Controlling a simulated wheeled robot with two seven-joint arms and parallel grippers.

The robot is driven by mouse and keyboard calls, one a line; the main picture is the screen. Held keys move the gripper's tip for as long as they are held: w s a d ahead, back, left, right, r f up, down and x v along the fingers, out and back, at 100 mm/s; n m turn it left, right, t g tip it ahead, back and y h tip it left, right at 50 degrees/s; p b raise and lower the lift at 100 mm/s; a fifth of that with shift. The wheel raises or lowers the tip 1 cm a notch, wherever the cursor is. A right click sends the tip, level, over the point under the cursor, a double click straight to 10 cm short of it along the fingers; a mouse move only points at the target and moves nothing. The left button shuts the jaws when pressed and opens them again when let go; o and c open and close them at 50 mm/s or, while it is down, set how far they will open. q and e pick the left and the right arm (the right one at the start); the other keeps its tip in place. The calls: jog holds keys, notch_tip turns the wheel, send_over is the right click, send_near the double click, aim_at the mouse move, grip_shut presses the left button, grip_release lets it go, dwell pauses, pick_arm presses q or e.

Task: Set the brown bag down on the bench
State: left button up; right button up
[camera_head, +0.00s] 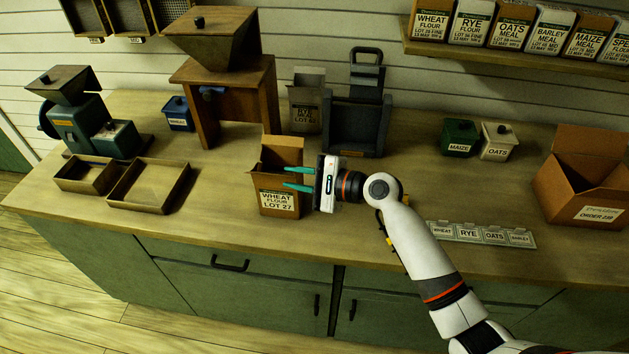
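The brown bag (267,182) is an open-topped bag labelled wheat flour, lot 27. It stands upright at the middle of the bench (225,222); I cannot tell whether its base touches the wood. My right gripper (285,177) reaches it from the right, level. Its two teal fingers are apart and overlap the bag's upper right part. I cannot tell whether they press on it. My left gripper is not in view.
A grey rye meal bag (306,113) and a dark stand (356,128) are behind. Wooden trays (150,207) lie left, below a mill (222,75). Maize (459,137) and oats (497,141) tins, a label strip (482,234) and an open carton (585,178) are right.

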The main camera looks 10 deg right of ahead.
jog(key=v, duration=0.5)
jog(key=shift+s+d+r+b, duration=0.1)
jog(key=shift+b, duration=0.25)
